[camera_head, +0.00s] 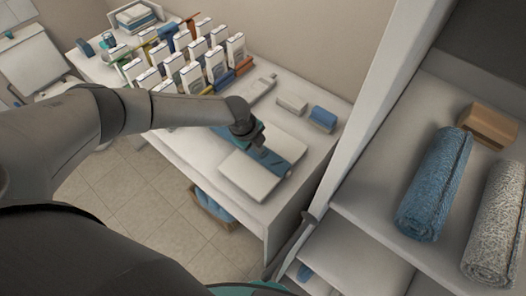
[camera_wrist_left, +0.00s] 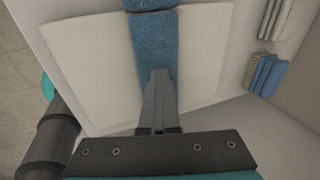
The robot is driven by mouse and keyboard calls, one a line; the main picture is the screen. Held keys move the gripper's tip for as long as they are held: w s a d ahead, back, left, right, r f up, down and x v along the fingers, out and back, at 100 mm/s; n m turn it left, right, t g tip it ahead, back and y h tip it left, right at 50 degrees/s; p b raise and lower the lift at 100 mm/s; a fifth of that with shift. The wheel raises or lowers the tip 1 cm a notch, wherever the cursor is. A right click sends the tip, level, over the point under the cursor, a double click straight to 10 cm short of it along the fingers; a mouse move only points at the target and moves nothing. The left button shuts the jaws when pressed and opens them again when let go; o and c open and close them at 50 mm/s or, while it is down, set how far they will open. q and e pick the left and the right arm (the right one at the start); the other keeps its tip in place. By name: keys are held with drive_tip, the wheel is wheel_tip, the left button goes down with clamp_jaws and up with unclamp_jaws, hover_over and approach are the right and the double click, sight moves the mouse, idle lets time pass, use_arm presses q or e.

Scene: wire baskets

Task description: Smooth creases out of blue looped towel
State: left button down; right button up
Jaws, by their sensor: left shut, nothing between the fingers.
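The blue looped towel (camera_head: 286,152) lies as a narrow strip across a flat white board (camera_head: 247,178) on the counter. In the left wrist view the towel (camera_wrist_left: 154,45) runs down the middle of the board (camera_wrist_left: 85,65), and its texture looks rough; creases are too small to tell. My left gripper (camera_head: 261,151) is over the towel with its fingers together and nothing between them. In the left wrist view the fingertips (camera_wrist_left: 158,74) overlap the towel and hide its near part. I cannot tell whether they touch it. My right gripper is not in view.
A white block (camera_head: 292,104) and a blue-and-white block (camera_head: 322,118) stand behind the board. Several upright white packets (camera_head: 190,77) fill the counter's left part. Right of a white upright panel, a shelf holds a rolled blue towel (camera_head: 434,185), a rolled grey towel (camera_head: 498,225) and a brown box (camera_head: 488,125).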

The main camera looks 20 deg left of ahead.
sight(280, 165)
use_arm(q)
drive_tip(key=shift+s+d, duration=0.15)
drive_tip(key=shift+d, duration=0.15)
drive_tip(key=shift+s+d+p, duration=0.25)
drive_tip(key=shift+d+p, duration=0.1)
drive_tip(key=shift+d, duration=0.45)
drive_tip(key=shift+s+d+p, duration=0.25)
drive_tip(key=shift+d+p, duration=0.1)
drive_tip(key=shift+d, duration=0.45)
drive_tip(key=shift+s+d+p, duration=0.3)
drive_tip(key=shift+d+p, duration=0.05)
drive_tip(key=shift+d, duration=0.45)
drive_tip(key=shift+s+d, duration=0.2)
drive_tip(key=shift+d, duration=0.4)
